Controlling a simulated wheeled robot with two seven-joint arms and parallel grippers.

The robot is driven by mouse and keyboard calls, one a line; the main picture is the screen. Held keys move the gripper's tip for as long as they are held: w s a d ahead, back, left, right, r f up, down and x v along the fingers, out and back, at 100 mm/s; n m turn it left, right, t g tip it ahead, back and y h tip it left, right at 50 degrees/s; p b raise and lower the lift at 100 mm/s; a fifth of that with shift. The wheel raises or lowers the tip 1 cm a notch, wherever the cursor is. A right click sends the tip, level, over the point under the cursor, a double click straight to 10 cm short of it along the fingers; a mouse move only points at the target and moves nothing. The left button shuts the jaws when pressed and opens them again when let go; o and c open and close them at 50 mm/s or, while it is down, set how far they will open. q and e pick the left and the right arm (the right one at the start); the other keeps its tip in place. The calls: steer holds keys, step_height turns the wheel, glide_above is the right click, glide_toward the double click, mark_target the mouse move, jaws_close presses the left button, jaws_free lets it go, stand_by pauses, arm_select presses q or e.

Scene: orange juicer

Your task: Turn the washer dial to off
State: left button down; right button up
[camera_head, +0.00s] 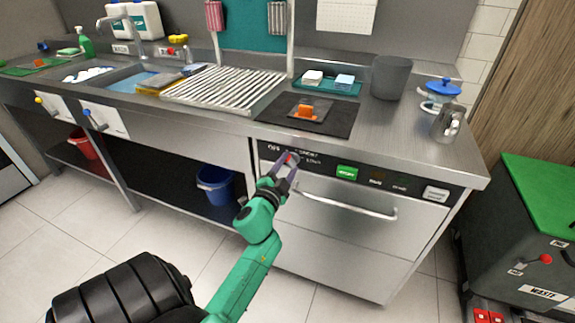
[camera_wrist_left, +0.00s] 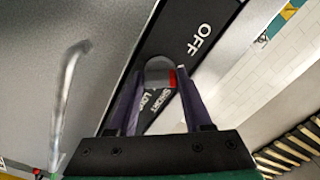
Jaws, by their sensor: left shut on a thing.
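The washer (camera_head: 345,228) is a steel front-loading unit under the counter, with a black control panel (camera_head: 399,185) along its top edge. The dial (camera_head: 291,157) is at the panel's left end, beside the printed words OFF, SHORT and LONG. In the left wrist view the dial (camera_wrist_left: 157,72) is a grey round knob with a red mark on its right side. OFF is printed to its upper right, SHORT and LONG below it. My left gripper (camera_head: 285,168) is shut on the dial, one finger on each side (camera_wrist_left: 156,82). The fingers partly hide the dial in the head view.
A green button (camera_head: 347,172) and a white button (camera_head: 436,194) are further right on the panel. The washer's bar handle (camera_head: 345,207) runs below. A waste bin with a green lid (camera_head: 545,190) stands at right. Floor in front is clear.

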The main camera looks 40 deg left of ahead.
arm_select(q)
steer(key=shift+f+n, duration=0.1)
steer(key=shift+n, duration=0.8)
steer(key=shift+c, duration=1.6)
jaws_free()
steer(key=shift+p, duration=0.3)
